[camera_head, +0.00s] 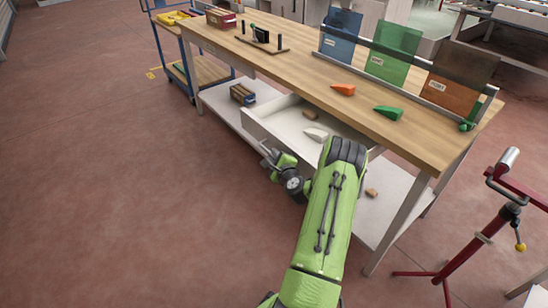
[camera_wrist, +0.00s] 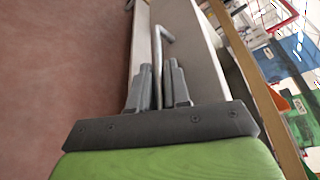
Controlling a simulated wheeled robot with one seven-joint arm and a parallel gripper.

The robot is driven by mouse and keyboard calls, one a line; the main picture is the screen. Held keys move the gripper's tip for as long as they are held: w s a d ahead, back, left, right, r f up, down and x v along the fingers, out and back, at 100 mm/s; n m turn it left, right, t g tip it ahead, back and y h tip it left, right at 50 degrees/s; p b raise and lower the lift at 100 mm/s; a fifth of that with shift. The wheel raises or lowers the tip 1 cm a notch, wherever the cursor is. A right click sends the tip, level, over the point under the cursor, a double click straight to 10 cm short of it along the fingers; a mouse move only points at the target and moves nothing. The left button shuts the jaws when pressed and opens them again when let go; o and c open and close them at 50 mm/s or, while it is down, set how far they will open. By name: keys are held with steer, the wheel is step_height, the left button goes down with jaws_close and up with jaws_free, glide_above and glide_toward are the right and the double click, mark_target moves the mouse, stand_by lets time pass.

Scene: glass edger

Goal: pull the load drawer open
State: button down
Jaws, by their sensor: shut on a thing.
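The load drawer (camera_head: 289,121) is a white drawer under the wooden workbench, and it stands out from below the bench top. Its inside shows, with a few small things in it. My gripper (camera_head: 268,158) is at the drawer's front, low in the head view. In the wrist view, my gripper (camera_wrist: 158,92) has its two grey fingers shut on the drawer's metal bar handle (camera_wrist: 157,48). The white drawer front (camera_wrist: 190,40) shows beside the handle. My green arm hides part of the drawer's right side in the head view.
The workbench top (camera_head: 300,70) carries an orange wedge (camera_head: 343,89), a green wedge (camera_head: 388,112) and a rack of coloured panels (camera_head: 396,50). A blue cart (camera_head: 185,50) stands at the back left. A red stand (camera_head: 480,235) is at right. The floor at left is clear.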

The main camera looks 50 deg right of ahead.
steer(key=shift+s+f, duration=0.1)
steer(key=c, duration=1.4)
jaws_free()
steer(key=shift+c, duration=0.2)
steer(key=b+v, duration=0.1)
steer(key=v, duration=1.4)
steer(key=shift+s+a, duration=0.2)
steer(key=shift+s, duration=0.05)
